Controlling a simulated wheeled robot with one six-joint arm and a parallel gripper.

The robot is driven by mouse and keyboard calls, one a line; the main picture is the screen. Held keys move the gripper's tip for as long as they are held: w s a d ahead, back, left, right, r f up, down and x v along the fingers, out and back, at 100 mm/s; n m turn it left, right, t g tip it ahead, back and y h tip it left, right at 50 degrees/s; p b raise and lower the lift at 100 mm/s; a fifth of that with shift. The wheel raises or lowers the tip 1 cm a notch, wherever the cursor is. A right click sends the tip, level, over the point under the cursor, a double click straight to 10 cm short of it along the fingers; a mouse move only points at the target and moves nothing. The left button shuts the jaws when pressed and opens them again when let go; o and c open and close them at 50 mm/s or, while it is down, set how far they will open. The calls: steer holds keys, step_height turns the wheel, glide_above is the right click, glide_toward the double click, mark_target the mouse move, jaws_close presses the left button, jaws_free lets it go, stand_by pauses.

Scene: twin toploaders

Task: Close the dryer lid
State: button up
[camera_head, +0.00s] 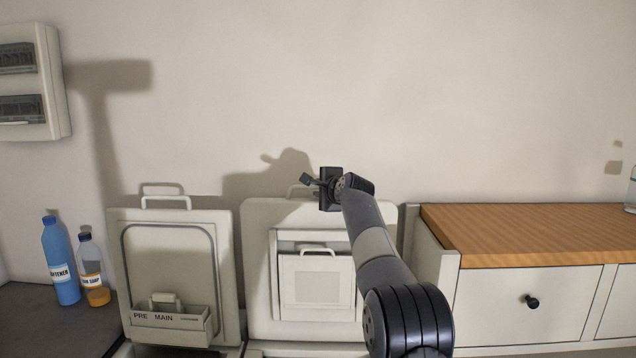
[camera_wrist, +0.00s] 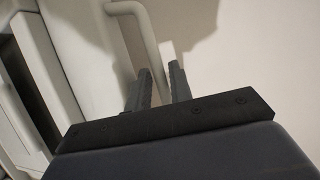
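The dryer lid (camera_head: 258,228), a pale panel with a smaller framed flap and handle on its inner face, stands upright against the wall in the head view. Its top handle (camera_head: 293,189) is partly hidden by my gripper (camera_head: 314,181). In the wrist view, the pale handle bar (camera_wrist: 142,30) runs down toward the gap between the fingers of my gripper (camera_wrist: 160,78). The fingers are apart, and I see nothing clamped. Whether the bar lies between them or behind them is not clear.
Left of it stands another raised lid (camera_head: 118,255) with a detergent drawer marked PRE and MAIN. A blue bottle (camera_head: 60,262) and an orange-filled bottle (camera_head: 92,270) stand on the dark counter. A wood-topped cabinet (camera_head: 530,235) is at right.

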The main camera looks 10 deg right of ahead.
steer(key=shift+w+a+f, duration=0.1)
steer(key=shift+w+a, duration=0.05)
steer(key=shift+w, duration=0.35)
jaws_close()
